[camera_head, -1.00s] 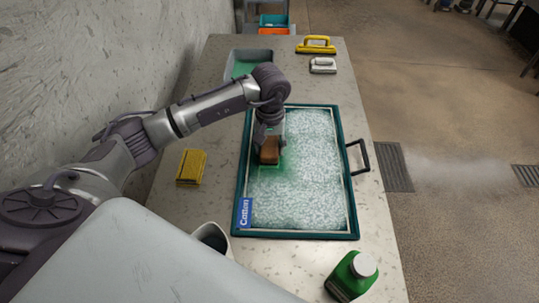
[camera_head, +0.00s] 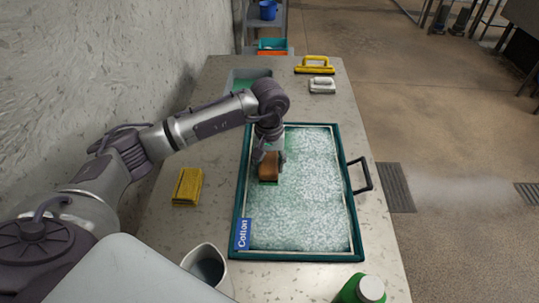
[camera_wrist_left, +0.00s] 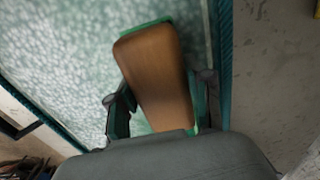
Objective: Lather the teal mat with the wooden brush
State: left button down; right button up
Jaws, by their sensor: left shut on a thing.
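The teal mat (camera_head: 310,200) lies in a teal-rimmed tray on the table, covered with white foam over most of its surface. A blue label reading "Cotton" is at its near left corner. My left gripper (camera_head: 268,158) is shut on the wooden brush (camera_head: 268,168), over the left part of the mat. In the left wrist view the brush (camera_wrist_left: 158,75) sits between the two fingers, with green showing along its edges. Its underside is hidden, so I cannot tell whether it touches the mat. My right gripper is not in view.
A yellow sponge (camera_head: 187,187) lies left of the tray. A basin with green liquid (camera_head: 240,80), a yellow brush (camera_head: 315,65) and a white brush (camera_head: 322,85) are at the far end.

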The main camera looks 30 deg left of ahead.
aim_at(269, 154)
pick_arm(q)
jog(key=shift+s+d, duration=0.35)
jog(key=shift+s, duration=0.4)
jog(key=shift+s+d, duration=0.35)
jog(key=shift+s, duration=0.45)
jog(key=shift+s+d, duration=0.35)
jog(key=shift+s, duration=0.4)
jog(key=shift+w+a+f+b, duration=0.2)
jog(key=shift+w+b, duration=0.1)
jog(key=shift+w, duration=0.1)
jog(key=shift+w+a+b, duration=0.2)
jog(key=shift+w+b, duration=0.15)
jog(key=shift+w, duration=0.15)
jog(key=shift+w+a+b, duration=0.2)
jog(key=shift+w+b, duration=0.1)
jog(key=shift+w, duration=0.15)
jog(key=shift+w+a+r+b, duration=0.15)
jog(key=shift+w+a+b, duration=0.2)
jog(key=shift+w, duration=0.3)
jog(key=w+b, duration=0.1)
jog(key=w+a+b, duration=0.1)
jog(key=shift+w+a, duration=0.1)
jog(key=shift+w, duration=0.25)
jog(key=shift+w+a, duration=0.25)
jog(key=shift+w, duration=0.25)
